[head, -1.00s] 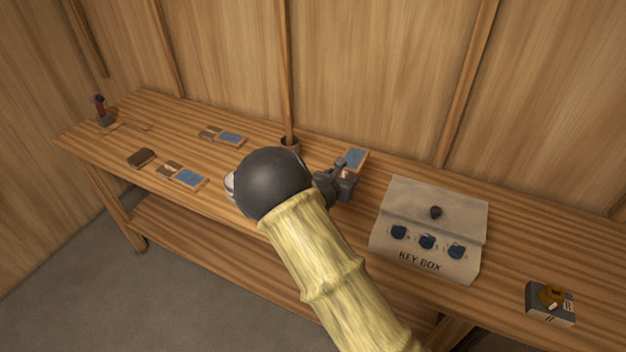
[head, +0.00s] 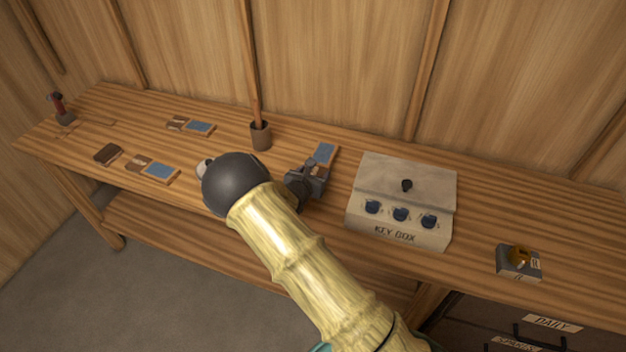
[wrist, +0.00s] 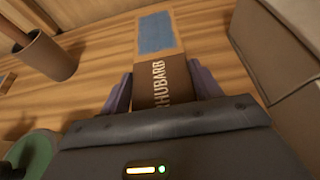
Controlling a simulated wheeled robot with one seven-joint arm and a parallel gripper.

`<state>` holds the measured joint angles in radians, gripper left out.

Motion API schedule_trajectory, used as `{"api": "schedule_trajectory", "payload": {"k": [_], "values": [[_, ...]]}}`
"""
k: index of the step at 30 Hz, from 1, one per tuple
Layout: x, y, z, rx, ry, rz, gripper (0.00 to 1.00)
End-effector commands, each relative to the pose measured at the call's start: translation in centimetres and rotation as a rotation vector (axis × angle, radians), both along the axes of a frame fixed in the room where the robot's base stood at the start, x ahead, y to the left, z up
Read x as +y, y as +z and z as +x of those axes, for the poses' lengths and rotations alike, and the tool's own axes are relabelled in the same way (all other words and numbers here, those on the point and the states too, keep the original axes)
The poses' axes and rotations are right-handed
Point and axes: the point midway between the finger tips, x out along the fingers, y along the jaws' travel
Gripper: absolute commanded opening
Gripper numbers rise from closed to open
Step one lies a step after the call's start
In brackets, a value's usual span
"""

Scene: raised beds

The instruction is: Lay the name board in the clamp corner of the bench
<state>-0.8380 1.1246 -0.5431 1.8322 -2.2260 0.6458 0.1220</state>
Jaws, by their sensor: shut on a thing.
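My gripper (head: 312,170) is shut on a name board, over the bench (head: 500,208) left of the key box. The board (wrist: 156,36) has a brown part lettered RHUBARB between the fingers (wrist: 161,84) and a blue panel at its far end. In the head view the blue end of the board (head: 325,153) shows beyond the gripper; its gap to the bench top is unclear. The clamp (head: 59,107), red-topped, stands at the bench's far left corner, with thin wooden strips (head: 93,121) beside it. The corner looks empty.
The key box (head: 405,205) stands close right of my gripper. A round pot (head: 260,136) with a stick stands behind left. Other brown-and-blue boards (head: 198,128) (head: 160,170) and a brown block (head: 108,154) lie between. A grey box (head: 519,262) sits far right.

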Motion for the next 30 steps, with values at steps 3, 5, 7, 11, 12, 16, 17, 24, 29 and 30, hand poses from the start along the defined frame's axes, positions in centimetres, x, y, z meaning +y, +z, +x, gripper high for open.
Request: {"api": "schedule_trajectory", "payload": {"k": [3,5,7,11,12,16,17,24,29,30], "values": [[-0.1,-1.6,-0.1,0.004,0.001,-0.004,0.38],[-0.1,-2.4,-0.1,0.003,0.001,-0.003,0.38],[0.0,-3.1,0.0,0.001,0.001,-0.003,0.38],[0.0,-3.6,0.0,-0.001,0.0,0.0,0.38],[0.0,-3.6,0.0,-0.001,0.0,0.0,0.38],[0.0,-3.6,0.0,0.0,0.0,0.0,0.38],[0.0,-3.6,0.0,0.0,0.0,0.0,0.38],[0.0,-4.0,0.0,0.001,0.0,-0.001,0.77],[0.0,-4.0,0.0,0.001,0.0,-0.001,0.85],[0.0,-4.0,0.0,0.001,0.0,-0.001,0.85]]}}
